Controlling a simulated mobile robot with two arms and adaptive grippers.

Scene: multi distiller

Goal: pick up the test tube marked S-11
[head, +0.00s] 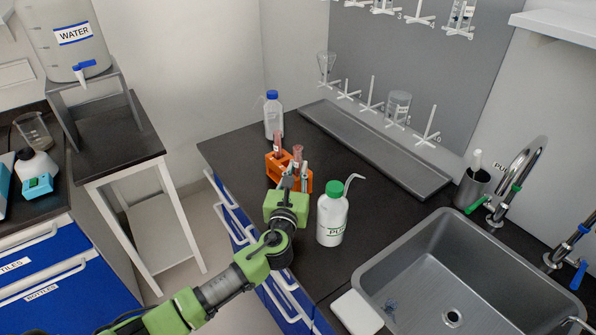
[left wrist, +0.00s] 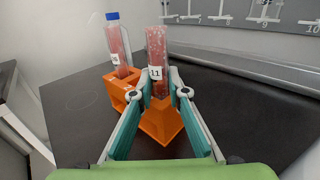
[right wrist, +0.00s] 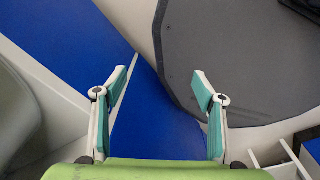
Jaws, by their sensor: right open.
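The test tube with a label ending in 11 (left wrist: 156,50) holds a reddish content and stands upright at the orange rack (left wrist: 162,122). The start of its label is hard to read. My left gripper (left wrist: 160,88) has its fingers closed in on both sides of this tube, below the label. In the head view my left gripper (head: 291,184) is at the near side of the orange rack (head: 273,172). A second reddish tube with a blue cap (left wrist: 117,45) leans in the rack to the left. My right gripper (right wrist: 160,82) is open and empty.
A green-capped wash bottle (head: 332,222) stands close to the right of my left gripper. A blue-capped bottle (head: 273,118) stands behind the rack. The sink (head: 395,262) is at the right. A grey tray (head: 375,150) runs along the wall. Blue drawers (head: 235,220) lie below the counter.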

